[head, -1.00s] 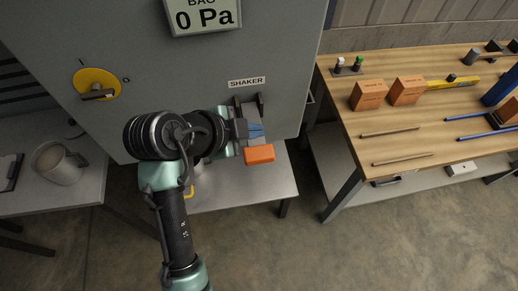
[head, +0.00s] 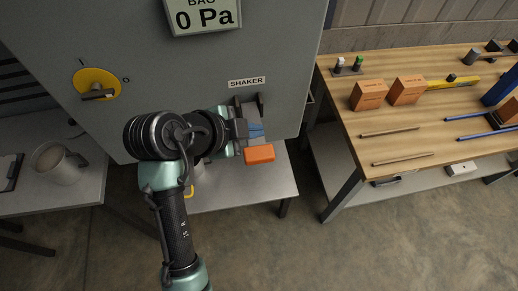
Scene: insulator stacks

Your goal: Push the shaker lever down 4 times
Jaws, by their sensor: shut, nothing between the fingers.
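The shaker lever shows as an orange handle (head: 260,154) at the end of a short arm, below the SHAKER label (head: 247,82) on the grey cabinet. Its dark bracket (head: 260,104) is fixed to the cabinet face. My gripper (head: 255,132) is shut and empty, just above the orange handle. It overlaps the lever in this view, so I cannot tell whether they touch. My arm hides part of the lever mount and the cabinet's lower edge.
The grey cabinet (head: 150,60) carries a yellow rotary switch (head: 97,84) and a display (head: 204,16) reading 0 Pa. A wooden workbench (head: 440,135) with orange boxes and rods stands at right. A grey mug (head: 58,163) sits on a table at left.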

